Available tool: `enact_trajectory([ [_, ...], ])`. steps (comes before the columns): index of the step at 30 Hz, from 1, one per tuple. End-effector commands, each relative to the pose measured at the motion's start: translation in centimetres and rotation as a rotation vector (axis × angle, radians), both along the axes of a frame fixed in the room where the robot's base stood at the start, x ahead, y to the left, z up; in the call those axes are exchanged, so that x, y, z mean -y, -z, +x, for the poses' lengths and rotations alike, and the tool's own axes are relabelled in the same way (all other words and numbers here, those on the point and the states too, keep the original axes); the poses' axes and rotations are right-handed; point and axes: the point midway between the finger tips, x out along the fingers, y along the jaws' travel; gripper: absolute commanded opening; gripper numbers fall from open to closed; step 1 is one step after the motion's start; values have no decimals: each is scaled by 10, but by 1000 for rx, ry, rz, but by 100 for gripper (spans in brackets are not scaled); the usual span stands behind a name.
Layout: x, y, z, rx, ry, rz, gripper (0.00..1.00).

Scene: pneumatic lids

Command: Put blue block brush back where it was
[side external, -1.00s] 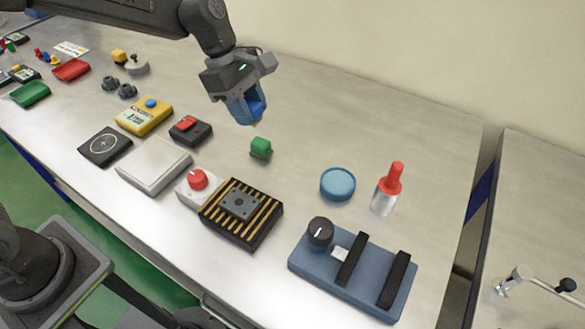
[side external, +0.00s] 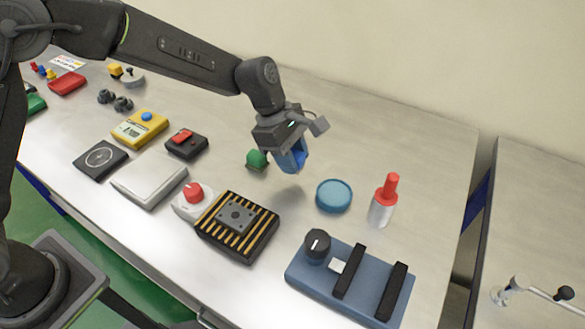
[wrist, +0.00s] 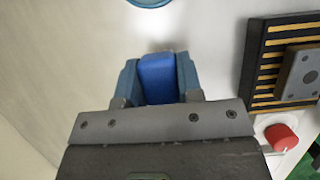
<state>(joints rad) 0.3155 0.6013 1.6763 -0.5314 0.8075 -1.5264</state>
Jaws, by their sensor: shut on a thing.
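The blue block brush (wrist: 158,78) is held between the two blue fingers of my gripper (wrist: 158,85) in the wrist view. In the side view my gripper (side external: 293,160) hangs above the table beside the green block (side external: 257,160), to its right. The brush is mostly hidden by the fingers there, and its underside cannot be made out. My gripper is shut on it, with the round blue dish (side external: 333,196) to its lower right.
A striped black block with a grey plate (side external: 236,222) and a red-knobbed box (side external: 192,197) lie in front. A red-topped bottle (side external: 384,200) stands right of the dish. A blue fixture with black bars (side external: 350,285) lies at the front right. Bare table (side external: 400,130) lies behind.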

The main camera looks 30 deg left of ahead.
Motion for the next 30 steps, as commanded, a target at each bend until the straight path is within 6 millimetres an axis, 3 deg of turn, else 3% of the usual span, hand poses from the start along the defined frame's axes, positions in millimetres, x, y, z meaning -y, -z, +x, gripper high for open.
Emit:
enact_trajectory([
  [9,-1,38,-1,-3,0,1,11],
  [20,-1,41,0,-1,0,1,11],
  [21,-1,41,0,0,0,1,36],
  [28,-1,41,0,-1,0,1,58],
  [30,-1,41,0,-1,0,1,59],
])
